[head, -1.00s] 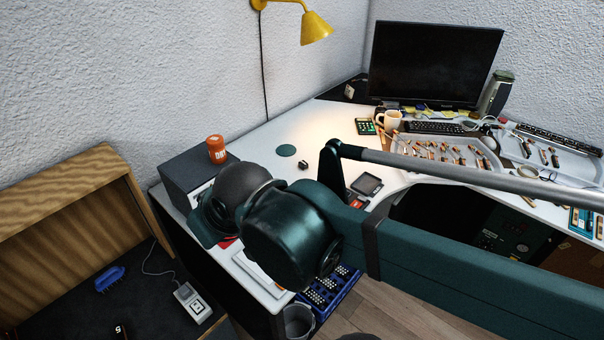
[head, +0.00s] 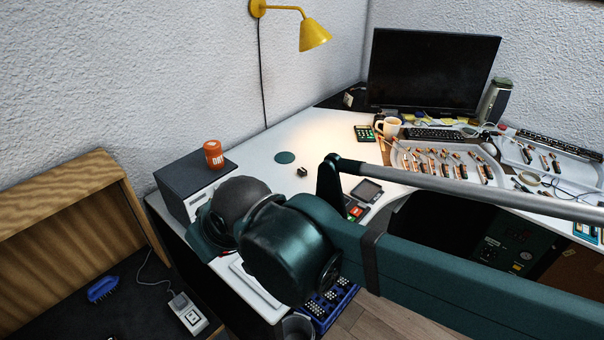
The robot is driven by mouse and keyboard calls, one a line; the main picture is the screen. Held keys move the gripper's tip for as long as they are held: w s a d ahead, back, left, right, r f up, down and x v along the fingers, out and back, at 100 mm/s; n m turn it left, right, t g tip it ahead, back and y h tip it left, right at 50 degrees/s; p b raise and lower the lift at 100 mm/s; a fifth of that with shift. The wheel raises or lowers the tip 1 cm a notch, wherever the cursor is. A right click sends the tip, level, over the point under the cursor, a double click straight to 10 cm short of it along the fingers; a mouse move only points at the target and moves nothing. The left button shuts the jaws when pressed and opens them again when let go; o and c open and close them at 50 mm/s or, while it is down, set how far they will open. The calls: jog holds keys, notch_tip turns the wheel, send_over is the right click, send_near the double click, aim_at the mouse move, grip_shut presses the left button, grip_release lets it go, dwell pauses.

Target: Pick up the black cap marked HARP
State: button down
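A small black piece (head: 302,172) sits on the white desk, right of a dark green disc (head: 285,157). It could be the cap, but no HARP marking can be read at this size. My arm's dark green joints fill the middle foreground, in front of the desk's near-left part. My gripper is not visible, so its opening and anything in it cannot be seen.
An orange lidded jar (head: 213,154) stands on a dark grey box (head: 186,185) at the desk's left. A calculator (head: 364,132), a mug (head: 389,127) and trays of parts (head: 445,178) lie to the right. The desk around the black piece is clear.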

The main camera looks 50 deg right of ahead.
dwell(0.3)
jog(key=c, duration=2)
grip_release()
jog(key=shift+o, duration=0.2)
